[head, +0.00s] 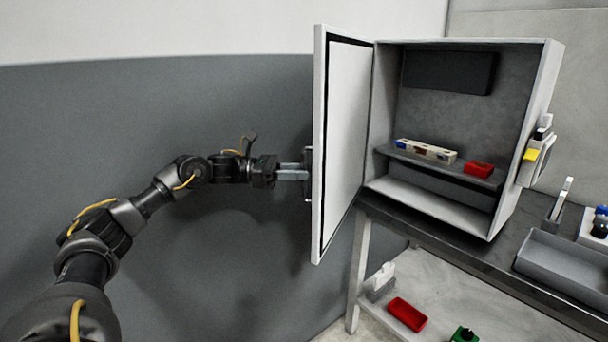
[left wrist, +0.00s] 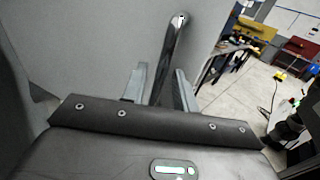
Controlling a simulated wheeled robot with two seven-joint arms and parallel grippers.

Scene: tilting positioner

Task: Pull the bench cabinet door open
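The bench cabinet (head: 552,95) stands on the bench with its white door (head: 345,140) swung wide open to the left, so its inside shows. The door's handle (head: 308,172) is on the outer face, mostly edge-on in the head view. In the left wrist view the handle is a shiny curved bar (left wrist: 174,48). My left gripper (head: 301,172) reaches the handle from the left. Its fingers (left wrist: 160,84) stand apart on either side of the bar, with a visible gap; contact is not clear. My right gripper is not in view.
Inside the cabinet, a shelf (head: 425,163) carries a pale block and a red bin (head: 479,168). A grey tray (head: 565,262) lies on the bench (head: 440,240) at right. Below is another red bin (head: 407,314). The space left of the door is clear up to the grey wall.

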